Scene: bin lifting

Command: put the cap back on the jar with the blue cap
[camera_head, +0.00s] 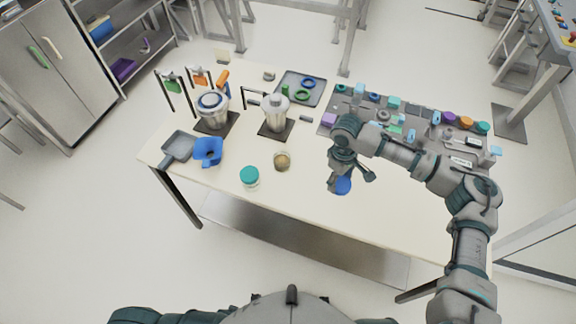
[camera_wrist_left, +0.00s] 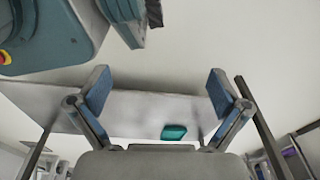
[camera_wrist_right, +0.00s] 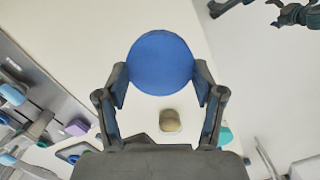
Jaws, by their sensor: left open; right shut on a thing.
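The blue cap (camera_head: 343,185) is held by my right gripper (camera_head: 350,177) above the right part of the table. In the right wrist view the round blue cap (camera_wrist_right: 160,62) sits between the fingertips of my right gripper (camera_wrist_right: 160,80), which is shut on it. An uncapped glass jar with tan contents (camera_head: 282,161) stands upright on the table, left of the cap; it also shows in the right wrist view (camera_wrist_right: 170,120). A jar with a teal cap (camera_head: 250,176) stands left of it. My left gripper (camera_wrist_left: 159,85) is open and empty in the left wrist view, outside the head view.
The table (camera_head: 310,205) is clear around the jars' front. A blue pitcher (camera_head: 208,151) and grey pan (camera_head: 178,148) lie left. Two blenders (camera_head: 213,108) (camera_head: 275,112) stand behind. A grey board with several small parts (camera_head: 410,115) fills the back right.

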